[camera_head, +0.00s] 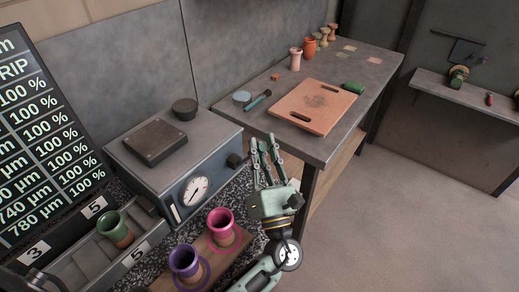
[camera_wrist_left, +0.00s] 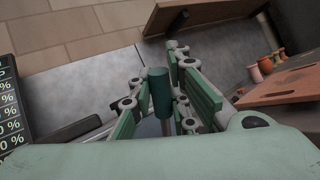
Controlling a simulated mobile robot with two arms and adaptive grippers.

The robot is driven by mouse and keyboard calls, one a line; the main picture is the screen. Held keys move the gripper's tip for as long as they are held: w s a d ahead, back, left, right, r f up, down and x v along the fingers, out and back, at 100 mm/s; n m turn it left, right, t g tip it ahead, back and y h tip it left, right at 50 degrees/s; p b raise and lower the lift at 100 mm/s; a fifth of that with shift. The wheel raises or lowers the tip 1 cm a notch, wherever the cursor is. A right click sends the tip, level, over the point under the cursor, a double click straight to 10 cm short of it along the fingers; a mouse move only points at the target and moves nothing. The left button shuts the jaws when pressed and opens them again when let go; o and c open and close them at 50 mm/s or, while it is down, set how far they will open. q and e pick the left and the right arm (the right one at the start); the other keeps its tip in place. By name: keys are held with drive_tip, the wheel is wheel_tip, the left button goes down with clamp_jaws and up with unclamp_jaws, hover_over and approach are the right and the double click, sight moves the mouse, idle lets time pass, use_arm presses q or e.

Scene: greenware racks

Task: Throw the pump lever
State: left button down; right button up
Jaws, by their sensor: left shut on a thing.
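A grey box with a round dial gauge (camera_head: 196,188) stands at the left of the bench, with a black knob (camera_head: 236,160) at its right end. My left gripper (camera_head: 266,145) is just right of this box, fingers pointing up and away. In the left wrist view, a dark green cylindrical grip on a thin grey rod, which looks like the pump lever (camera_wrist_left: 160,92), stands between the fingers of my left gripper (camera_wrist_left: 165,85). The gripper is shut on it. In the head view the lever is mostly hidden by the fingers. My right gripper is not in view.
An orange board (camera_head: 314,105) lies on the grey table behind the gripper. Pink (camera_head: 223,226) and purple (camera_head: 184,262) cups stand on a wooden board in front; a green cup (camera_head: 115,229) stands in a numbered tray at left. Floor at right is clear.

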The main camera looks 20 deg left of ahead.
use_arm(q)
drive_tip(key=c, duration=1.6)
unclamp_jaws()
drive_tip(key=shift+w+a, duration=0.1)
drive_tip(key=shift+c, duration=0.2)
drive_tip(key=v, duration=1.2)
